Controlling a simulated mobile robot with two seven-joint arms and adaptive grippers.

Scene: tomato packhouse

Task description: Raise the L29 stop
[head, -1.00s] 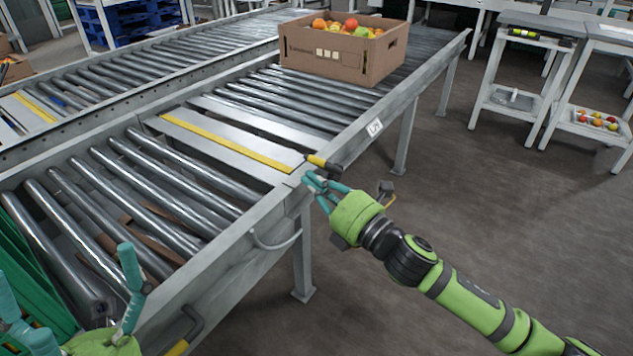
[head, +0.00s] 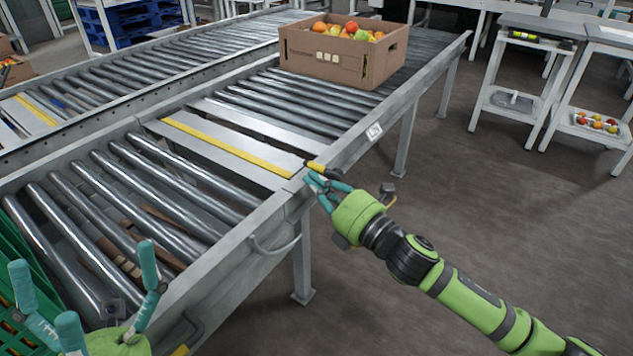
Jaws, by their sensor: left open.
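A flat grey plate with a yellow edge strip (head: 228,148) lies across the near roller conveyor, level with the rollers. I take it for the stop; no L29 marking is readable. A yellow-and-black handle (head: 321,168) sticks out at its right end, over the side rail. My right gripper (head: 319,180) is at this handle, fingertips just below it. Whether they touch it or close on it is unclear. My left gripper (head: 85,278) is open and empty at the lower left, fingers pointing up, near the conveyor's near end.
A cardboard box (head: 325,62) of mixed tomatoes stands on the rollers beyond the plate. A green crate (head: 14,262) is at the left edge. A second black-and-yellow handle (head: 187,338) sits low on the near rail. Floor (head: 490,210) on the right is clear.

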